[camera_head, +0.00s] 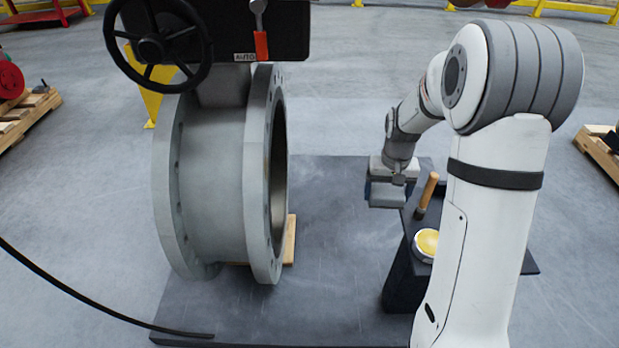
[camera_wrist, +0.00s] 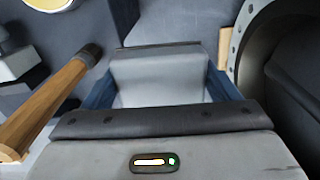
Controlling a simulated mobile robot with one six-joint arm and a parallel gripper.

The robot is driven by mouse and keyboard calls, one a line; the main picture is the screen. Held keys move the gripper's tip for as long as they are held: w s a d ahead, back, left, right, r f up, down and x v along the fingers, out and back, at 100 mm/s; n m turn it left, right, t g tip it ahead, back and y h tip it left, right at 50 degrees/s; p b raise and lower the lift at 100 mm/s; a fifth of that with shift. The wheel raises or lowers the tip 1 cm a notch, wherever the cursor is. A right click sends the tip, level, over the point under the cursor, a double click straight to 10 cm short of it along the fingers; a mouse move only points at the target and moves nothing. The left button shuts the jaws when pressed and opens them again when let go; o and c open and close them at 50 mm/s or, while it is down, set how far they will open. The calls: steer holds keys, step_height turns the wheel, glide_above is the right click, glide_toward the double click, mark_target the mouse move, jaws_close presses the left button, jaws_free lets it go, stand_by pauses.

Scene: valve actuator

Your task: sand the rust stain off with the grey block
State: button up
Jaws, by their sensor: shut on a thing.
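My gripper (camera_head: 387,185) is above the left edge of a small dark stand, to the right of the valve. Its blue fingers are shut on the grey block (camera_head: 386,200). In the wrist view the block (camera_wrist: 160,70) sits squarely between the two fingers. The large grey valve body (camera_head: 205,160) stands upright at the left, with a gap between it and the block. Its flange (camera_wrist: 240,45) shows at the right of the wrist view. I cannot make out the rust stain in either view.
The dark stand (camera_head: 402,275) holds a wooden-handled brush (camera_head: 428,190) and a round tin with yellow contents (camera_head: 426,243). A black handwheel (camera_head: 157,42) and a red-handled lever (camera_head: 261,45) top the valve. A black cable (camera_head: 75,288) lies at lower left.

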steer(key=s+a+f+n+t+y+b, duration=0.2)
steer(key=s+a+f+n+y+b, duration=0.1)
steer(key=s+a, duration=0.25)
steer(key=n+g+y+b, duration=0.3)
steer(key=n+y+b, duration=0.4)
steer(key=y, duration=0.8)
glide_toward(264, 183)
steer(key=a+p, duration=0.1)
steer(key=a, duration=0.1)
steer(key=a+p, duration=0.1)
steer(key=a, duration=0.1)
steer(key=shift+s+a, duration=0.25)
steer(key=shift+a, duration=0.05)
steer(key=shift+a+f+b, duration=0.1)
steer(key=shift+a+b, duration=0.35)
steer(key=shift+a, duration=0.5)
